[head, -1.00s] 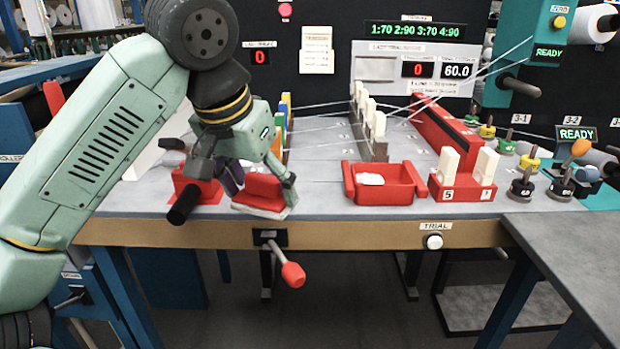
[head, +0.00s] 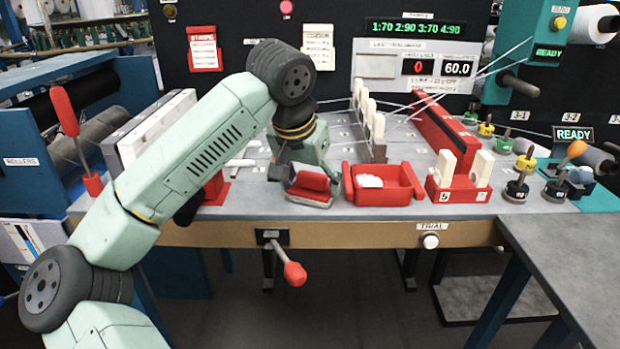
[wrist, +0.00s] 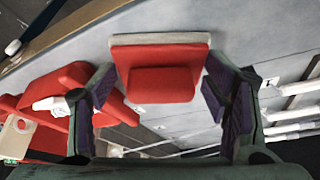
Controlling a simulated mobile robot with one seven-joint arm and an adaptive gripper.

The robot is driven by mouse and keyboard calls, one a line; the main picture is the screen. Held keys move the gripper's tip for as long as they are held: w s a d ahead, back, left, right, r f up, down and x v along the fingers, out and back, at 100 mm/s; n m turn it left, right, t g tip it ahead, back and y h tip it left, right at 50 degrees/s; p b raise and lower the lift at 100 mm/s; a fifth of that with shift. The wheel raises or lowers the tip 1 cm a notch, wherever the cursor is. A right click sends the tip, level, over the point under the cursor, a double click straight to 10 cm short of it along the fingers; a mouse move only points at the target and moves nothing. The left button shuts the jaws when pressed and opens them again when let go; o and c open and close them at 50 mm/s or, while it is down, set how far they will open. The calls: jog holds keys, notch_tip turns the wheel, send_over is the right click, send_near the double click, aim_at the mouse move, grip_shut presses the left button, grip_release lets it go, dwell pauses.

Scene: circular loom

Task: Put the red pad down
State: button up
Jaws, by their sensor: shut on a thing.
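The red pad (head: 309,184) is a red block on a wider base with a pale edge. In the head view it is close to the tabletop, tilted slightly, just left of the red tray. I cannot tell whether its underside touches the table. My gripper (wrist: 160,74) is shut on the pad, with one dark finger at each side of its red block. In the head view the wrist hides part of the far side of the hold.
The red tray (head: 410,190) with a white item stands close to the right of the pad. A red block with white pegs (head: 458,189) is farther right. White posts (head: 372,128) stand behind. The table's front edge (head: 340,233) is close. Some bare tabletop lies left of the pad.

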jog(key=o, duration=1.3)
jog(key=shift+f, duration=0.15)
jog(key=v, duration=1.2)
jog(key=shift+b, duration=0.4)
jog(key=shift+d, duration=0.1)
